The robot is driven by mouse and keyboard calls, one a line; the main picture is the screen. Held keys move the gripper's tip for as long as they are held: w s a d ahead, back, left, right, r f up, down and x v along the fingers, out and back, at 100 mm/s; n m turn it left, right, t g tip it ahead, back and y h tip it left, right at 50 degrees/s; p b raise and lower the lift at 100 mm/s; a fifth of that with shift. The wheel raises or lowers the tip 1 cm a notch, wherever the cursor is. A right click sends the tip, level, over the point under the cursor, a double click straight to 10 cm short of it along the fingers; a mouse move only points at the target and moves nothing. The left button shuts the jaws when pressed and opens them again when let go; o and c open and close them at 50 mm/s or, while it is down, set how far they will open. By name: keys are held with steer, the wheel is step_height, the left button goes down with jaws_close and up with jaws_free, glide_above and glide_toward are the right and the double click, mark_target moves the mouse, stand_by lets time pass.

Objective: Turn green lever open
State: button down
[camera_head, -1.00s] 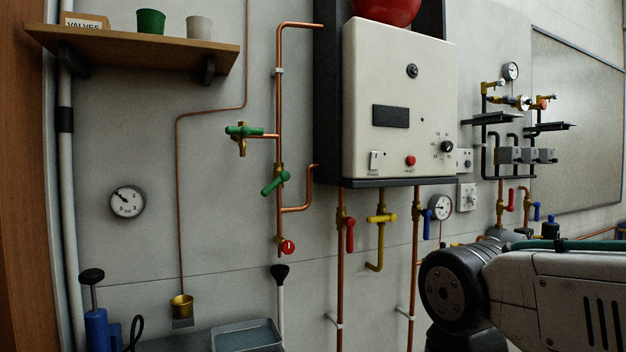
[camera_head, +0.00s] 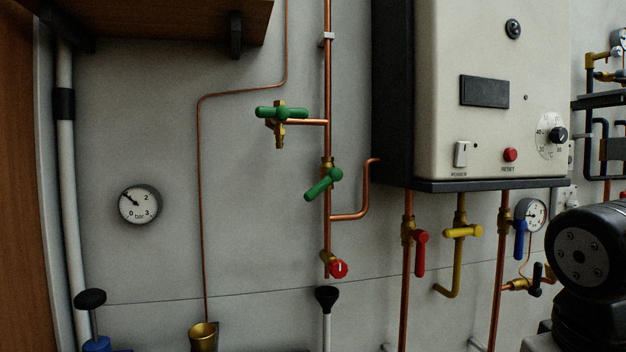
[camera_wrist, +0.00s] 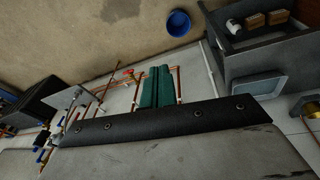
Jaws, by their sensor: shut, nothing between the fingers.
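A green lever (camera_head: 322,184) sits on a brass valve on the vertical copper pipe, left of the boiler. It is tilted, its free end pointing down and left. Just above it, a second green handle (camera_head: 281,113) lies about level on a brass tap at the end of a short side pipe. In the wrist view my gripper (camera_wrist: 158,75) shows as two teal fingers side by side, shut and empty. They point toward the floor, away from both green handles. The head view does not show my fingers, only part of my arm at the right edge.
The white boiler (camera_head: 490,90) juts out to the right of the levers. A red lever (camera_head: 421,252), a yellow lever (camera_head: 462,231) and a red knob (camera_head: 338,268) are below. A shelf (camera_head: 170,22) overhangs upper left. A blue bucket (camera_wrist: 179,22) stands on the floor.

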steer(key=w+a+r+n+t+h, duration=0.2)
steer(key=w+a+r+t, duration=0.15)
steer(key=w+r, duration=0.75)
steer(key=n+t+y, duration=0.2)
steer(key=n+t, duration=0.3)
steer(key=t, duration=0.2)
glide_toward(323, 185)
steer(key=s+a+r, duration=0.4)
steer(key=a, duration=0.1)
steer(key=d+f+x, duration=0.1)
steer(key=x, duration=1.1)
steer(key=shift+d+f, duration=0.25)
steer(key=shift+d, duration=0.2)
steer(key=shift+s+a, duration=0.15)
